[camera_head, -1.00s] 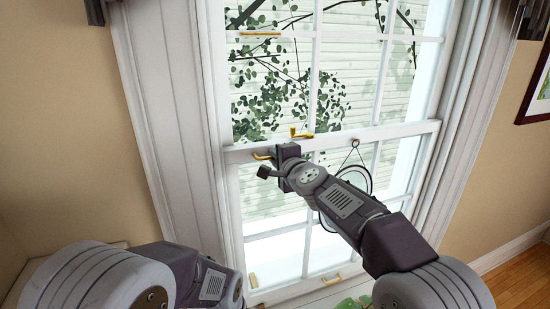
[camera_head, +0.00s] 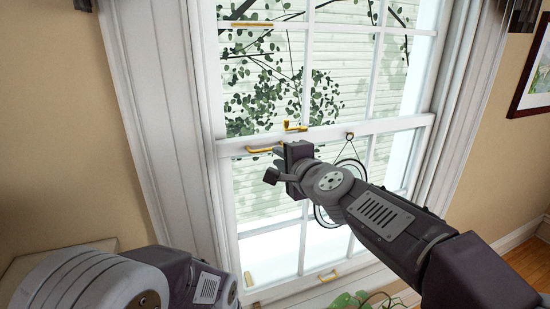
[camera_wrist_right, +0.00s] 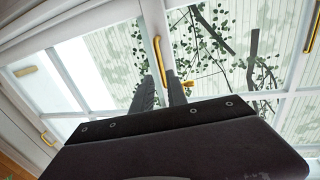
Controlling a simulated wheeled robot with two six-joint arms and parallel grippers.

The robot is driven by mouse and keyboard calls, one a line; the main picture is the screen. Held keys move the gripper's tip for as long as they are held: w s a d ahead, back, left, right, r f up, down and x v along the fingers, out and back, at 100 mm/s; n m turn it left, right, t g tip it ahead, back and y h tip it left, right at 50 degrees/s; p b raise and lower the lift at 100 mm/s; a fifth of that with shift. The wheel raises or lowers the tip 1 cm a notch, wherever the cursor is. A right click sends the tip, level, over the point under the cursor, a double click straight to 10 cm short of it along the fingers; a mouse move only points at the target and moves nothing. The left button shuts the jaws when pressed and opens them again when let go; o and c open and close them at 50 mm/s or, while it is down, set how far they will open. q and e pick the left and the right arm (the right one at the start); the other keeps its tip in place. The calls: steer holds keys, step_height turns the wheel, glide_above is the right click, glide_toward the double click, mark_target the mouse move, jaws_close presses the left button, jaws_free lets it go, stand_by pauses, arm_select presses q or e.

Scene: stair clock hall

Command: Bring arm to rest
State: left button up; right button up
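My right arm (camera_head: 385,222) reaches in from the lower right, across the white sash window. Its gripper (camera_head: 272,163) is near the window's middle rail (camera_head: 385,126), close to a brass handle (camera_head: 260,150).
A brass latch (camera_head: 294,127) sits on the middle rail. A ring on a cord (camera_head: 348,157) hangs behind my right arm. More brass handles sit low on the window (camera_head: 328,276) and high up (camera_head: 252,25). A green plant (camera_head: 350,300) is below. A framed picture (camera_head: 535,85) hangs right.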

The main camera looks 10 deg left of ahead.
steer(key=w+d+f+m+h, duration=0.2)
steer(key=w+d+h, duration=0.15)
steer(key=d, duration=0.55)
steer(key=s+d+f+n+g+h, duration=0.1)
steer(key=s+d+f+n+g, duration=0.15)
steer(key=d+f, duration=0.55)
steer(key=s+d+f+n+g+h, duration=0.1)
steer(key=s+d+f+h, duration=0.15)
steer(key=d+f, duration=0.55)
steer(key=s+d+f+n+g, duration=0.2)
steer(key=s+f+n+g, duration=0.2)
steer(key=s+f, duration=0.5)
steer(key=s+d+f+n+g+h, duration=0.1)
steer(key=s+d+f+n+g, duration=0.2)
steer(key=s+f, duration=0.6)
steer(key=s+n+g, duration=0.1)
steer(key=s+n, duration=0.1)
steer(key=s, duration=0.3)
steer(key=shift+s+d+f+h, duration=0.3)
steer(key=shift+s+f, duration=0.05)
steer(key=shift+s, duration=0.05)
steer(key=shift+n, duration=0.25)
